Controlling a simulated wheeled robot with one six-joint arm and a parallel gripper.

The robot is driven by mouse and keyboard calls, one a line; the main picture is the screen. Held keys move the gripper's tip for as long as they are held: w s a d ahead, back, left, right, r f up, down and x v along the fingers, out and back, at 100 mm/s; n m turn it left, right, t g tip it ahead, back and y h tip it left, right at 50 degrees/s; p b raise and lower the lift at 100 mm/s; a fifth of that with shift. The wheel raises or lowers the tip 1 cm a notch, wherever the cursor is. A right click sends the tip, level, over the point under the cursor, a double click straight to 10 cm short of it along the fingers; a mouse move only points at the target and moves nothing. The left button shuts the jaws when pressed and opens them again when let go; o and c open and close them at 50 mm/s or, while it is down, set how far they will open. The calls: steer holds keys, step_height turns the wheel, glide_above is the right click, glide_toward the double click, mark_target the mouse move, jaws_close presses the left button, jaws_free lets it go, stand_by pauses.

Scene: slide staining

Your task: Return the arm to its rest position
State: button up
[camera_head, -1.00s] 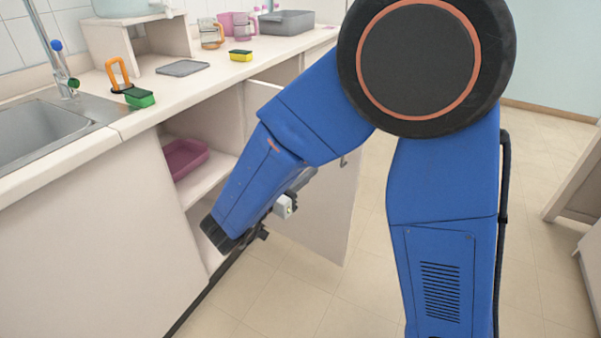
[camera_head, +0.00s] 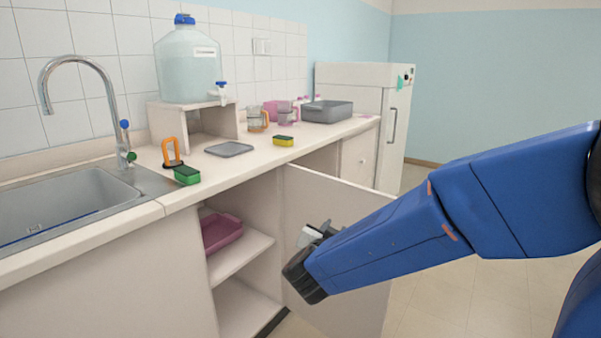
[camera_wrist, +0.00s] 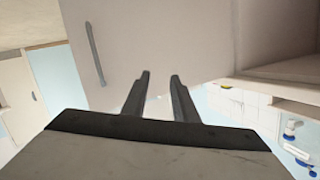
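My blue arm reaches in from the right of the head view, in front of an open cabinet door (camera_head: 352,205). In that view only a small part of the wrist end shows, and the fingertips are hidden or too small to make out. In the wrist view my gripper (camera_wrist: 161,76) shows two dark fingers standing apart, with nothing between them. The pale door with its long grey handle (camera_wrist: 95,53) fills the background behind the fingers. I cannot tell how far the fingertips are from it.
The open cabinet holds a pink tray (camera_head: 221,232) on its shelf. On the counter are a sink (camera_head: 65,205), a green sponge (camera_head: 187,175), a yellow sponge (camera_head: 283,141), a grey flat tray (camera_head: 229,149), mugs, a grey basin (camera_head: 326,112) and a water jug (camera_head: 188,65). Floor at right is clear.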

steer(key=s+d+r+n+g+y, duration=0.25)
steer(key=s+r+n+y, duration=0.3)
steer(key=s+y, duration=0.3)
steer(key=s+d+f+n+g+h, duration=0.1)
steer(key=s+d+f+g+h, duration=0.1)
steer(key=s+d, duration=0.6)
steer(key=s+d+f+g+h, duration=0.1)
steer(key=s+d+f+g, duration=0.4)
steer(key=s, duration=1.1)
steer(key=d+f, duration=0.1)
steer(key=d, duration=0.2)
steer(key=shift+s+d+f+n+h, duration=0.2)
steer(key=shift+d+f+n+h, duration=0.1)
steer(key=shift+d+n+h, duration=0.05)
